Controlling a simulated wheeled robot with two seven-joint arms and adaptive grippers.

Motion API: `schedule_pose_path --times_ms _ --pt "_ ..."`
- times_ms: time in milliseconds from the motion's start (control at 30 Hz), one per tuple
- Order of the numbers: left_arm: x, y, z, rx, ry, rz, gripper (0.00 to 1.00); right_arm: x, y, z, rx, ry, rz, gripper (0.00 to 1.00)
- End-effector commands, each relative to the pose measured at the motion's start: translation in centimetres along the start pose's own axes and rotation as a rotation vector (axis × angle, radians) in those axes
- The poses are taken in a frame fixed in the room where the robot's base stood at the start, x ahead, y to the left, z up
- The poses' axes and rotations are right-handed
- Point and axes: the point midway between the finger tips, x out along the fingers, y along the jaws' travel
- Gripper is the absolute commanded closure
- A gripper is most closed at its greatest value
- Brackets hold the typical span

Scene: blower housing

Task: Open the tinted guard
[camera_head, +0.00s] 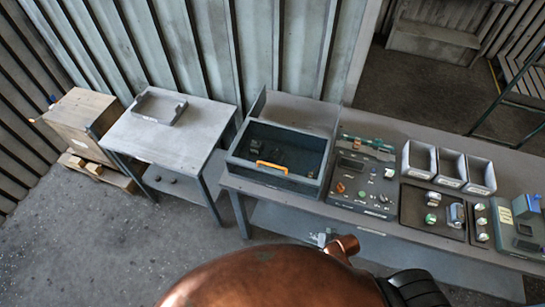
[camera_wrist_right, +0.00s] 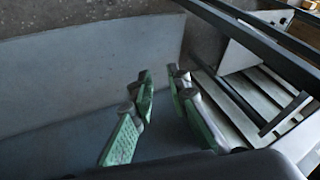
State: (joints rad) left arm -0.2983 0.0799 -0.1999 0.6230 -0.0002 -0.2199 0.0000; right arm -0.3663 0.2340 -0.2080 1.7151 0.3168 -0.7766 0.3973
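The tinted guard (camera_head: 300,149) is a dark see-through panel over the grey box-like housing (camera_head: 236,171) on the long bench. It appears to lie shut, with dark parts faintly visible under it. Its orange handle (camera_head: 272,167) is at the front edge. My right gripper (camera_head: 323,238) is low in front of the bench, below and right of the handle, and partly hidden by my copper arm. In the right wrist view its green-padded fingers (camera_wrist_right: 161,78) are apart with nothing between them. My left gripper is not in view.
Right of the housing are a control panel (camera_head: 351,194), grey bins (camera_head: 451,168) and a dark tray (camera_head: 414,212) with small parts. A side table (camera_head: 190,135) stands left, beside a wooden crate (camera_head: 84,110).

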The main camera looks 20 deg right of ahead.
Motion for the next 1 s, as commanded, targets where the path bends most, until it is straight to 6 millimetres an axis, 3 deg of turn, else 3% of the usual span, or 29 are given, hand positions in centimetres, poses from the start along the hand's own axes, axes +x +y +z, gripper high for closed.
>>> schedule_pose_path --times_ms 33,100,267,433,500,700,833,1000 --pt "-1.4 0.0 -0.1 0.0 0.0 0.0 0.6 -2.9 -2.4 -2.4 0.015 0.017 -0.035 0.84" --pt "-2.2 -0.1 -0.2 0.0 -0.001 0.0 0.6 -5.6 -4.9 -4.5 0.034 0.031 -0.075 0.84" --pt "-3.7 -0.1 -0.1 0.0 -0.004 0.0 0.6 -10.9 -9.9 -8.1 0.078 0.052 -0.165 0.84" --pt "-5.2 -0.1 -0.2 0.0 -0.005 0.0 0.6 -15.9 -16.4 -12.0 0.213 0.063 -0.336 0.84" --pt "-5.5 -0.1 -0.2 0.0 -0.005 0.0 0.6 -16.9 -18.8 -13.3 0.309 0.052 -0.423 0.84" --pt "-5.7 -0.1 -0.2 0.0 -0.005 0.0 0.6 -17.6 -23.0 -17.1 0.638 -0.012 -0.641 0.84" --pt "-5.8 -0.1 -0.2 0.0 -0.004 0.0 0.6 -17.8 -24.1 -19.9 0.873 -0.065 -0.759 0.84" --pt "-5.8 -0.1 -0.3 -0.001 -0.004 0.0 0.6 -17.8 -24.2 -23.0 1.116 -0.119 -0.86 0.84"
